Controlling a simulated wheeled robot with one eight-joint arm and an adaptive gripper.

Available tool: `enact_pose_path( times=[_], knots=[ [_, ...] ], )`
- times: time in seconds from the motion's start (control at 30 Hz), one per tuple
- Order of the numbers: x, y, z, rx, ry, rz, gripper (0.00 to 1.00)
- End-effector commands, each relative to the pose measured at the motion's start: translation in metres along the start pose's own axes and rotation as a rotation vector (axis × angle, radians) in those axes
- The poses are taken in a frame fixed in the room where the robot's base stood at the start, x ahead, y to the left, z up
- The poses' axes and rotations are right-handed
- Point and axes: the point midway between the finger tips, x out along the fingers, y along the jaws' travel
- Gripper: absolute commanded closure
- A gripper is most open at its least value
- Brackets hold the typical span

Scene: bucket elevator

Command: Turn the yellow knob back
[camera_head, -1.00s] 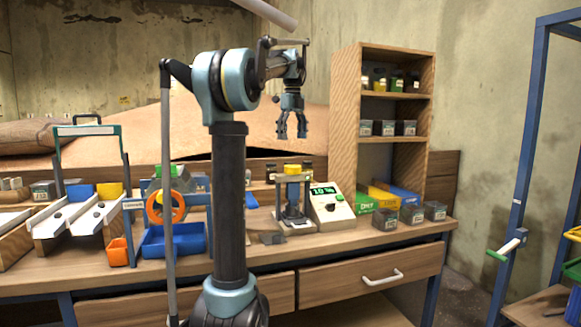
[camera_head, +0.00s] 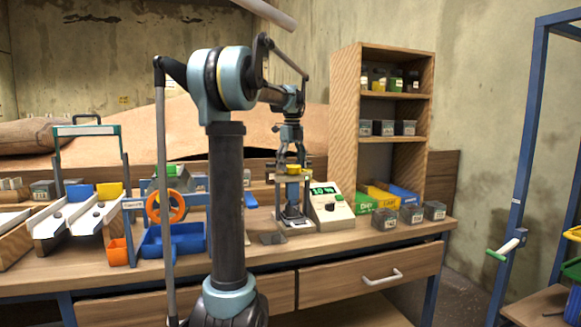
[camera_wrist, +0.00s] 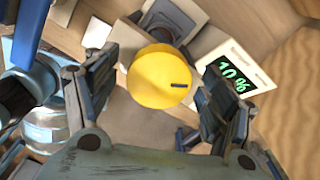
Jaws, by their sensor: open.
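The yellow knob (camera_head: 293,169) sits on top of a small upright device (camera_head: 292,205) on the workbench. In the wrist view the knob (camera_wrist: 160,77) is a round yellow disc with a short dark mark near its right side. My gripper (camera_head: 291,162) points down right above the knob. In the wrist view its two fingers (camera_wrist: 158,88) are spread, one on each side of the knob, with gaps visible. The meter box (camera_head: 330,206) beside the device has a green display, which reads 10 % in the wrist view (camera_wrist: 234,83).
A wooden shelf (camera_head: 345,120) with small jars stands close to the right of the device. Green, yellow and blue boxes (camera_head: 385,197) and dark jars stand right of the meter. A blue bin (camera_head: 173,239) and orange ring (camera_head: 166,207) are to the left.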

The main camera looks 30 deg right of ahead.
Motion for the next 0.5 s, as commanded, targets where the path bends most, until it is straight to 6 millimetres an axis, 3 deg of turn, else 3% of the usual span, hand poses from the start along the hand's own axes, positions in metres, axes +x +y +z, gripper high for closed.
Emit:
enact_pose_path(
  times=[0.13, 0.33, 0.5],
  knots=[
    [-0.0002, -0.0002, -0.0001, 0.0, 0.0, 0.0, 0.24],
    [-0.0003, -0.0006, -0.0004, 0.001, 0.0, 0.0, 0.67],
    [-0.0003, -0.0016, -0.0012, 0.001, 0.0, 0.0, 0.68]
  ],
)
